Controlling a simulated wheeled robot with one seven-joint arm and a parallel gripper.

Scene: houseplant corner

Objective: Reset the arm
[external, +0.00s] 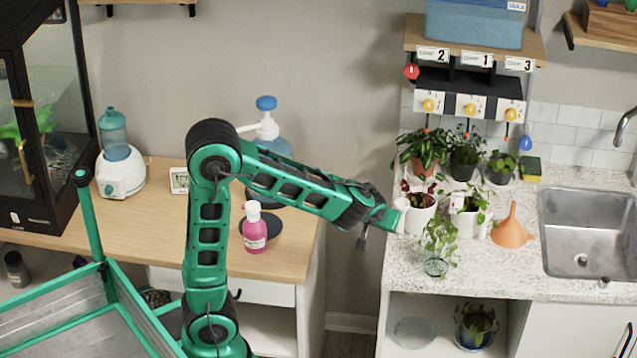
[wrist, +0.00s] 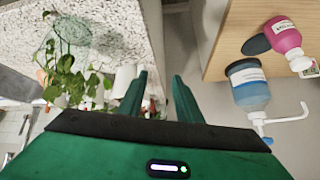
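My green arm reaches right in the external view, over the gap between the wooden desk and the speckled counter. My gripper (external: 380,218) is at its end, close to the counter's left edge and the white pots there. In the wrist view, the two green fingers of my gripper (wrist: 159,88) stand apart with a clear gap between them. Nothing is held; the counter edge and floor show between and beyond the fingers.
The counter (external: 465,276) holds several potted plants, a glass jar with a plant (external: 437,264), an orange funnel (external: 511,230) and a sink (external: 588,225). The desk (external: 150,218) holds a pink bottle (external: 255,232), a blue pump bottle (external: 267,130) and a humidifier (external: 120,172).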

